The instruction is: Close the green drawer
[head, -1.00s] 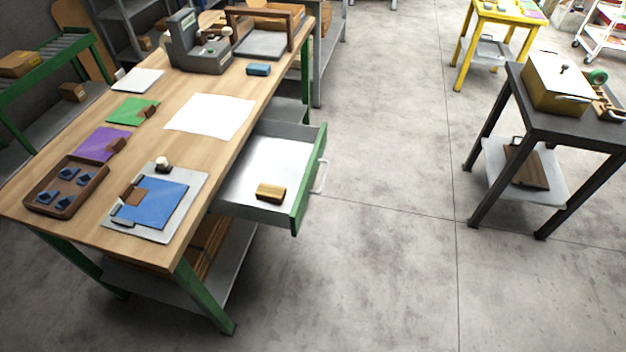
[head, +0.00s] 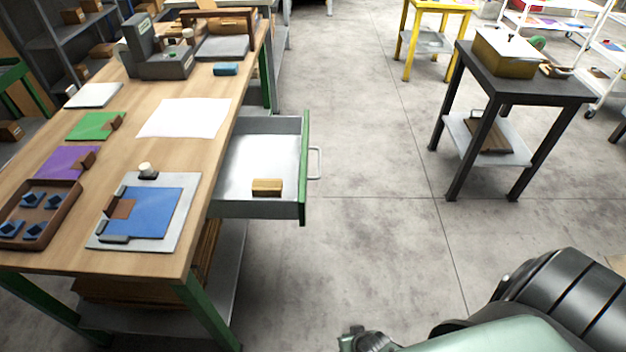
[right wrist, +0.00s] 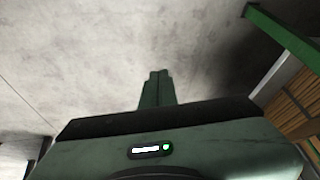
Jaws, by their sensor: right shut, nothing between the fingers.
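The green drawer (head: 304,165) stands open, pulled out from the right side of the wooden workbench, with a green front and a grey handle (head: 316,162). A small wooden block-like brush (head: 267,187) lies inside on the drawer's pale floor. My right arm comes in at the bottom right of the head view, in front of the drawer and apart from it. In the right wrist view my right gripper (right wrist: 155,85) is shut and empty, with grey floor behind it. My left gripper is not in view.
A dark side table (head: 570,88) with a box stands at the right. The floor between them is clear. The right wrist view shows a green bar (right wrist: 285,35) and stacked wood (right wrist: 300,105).

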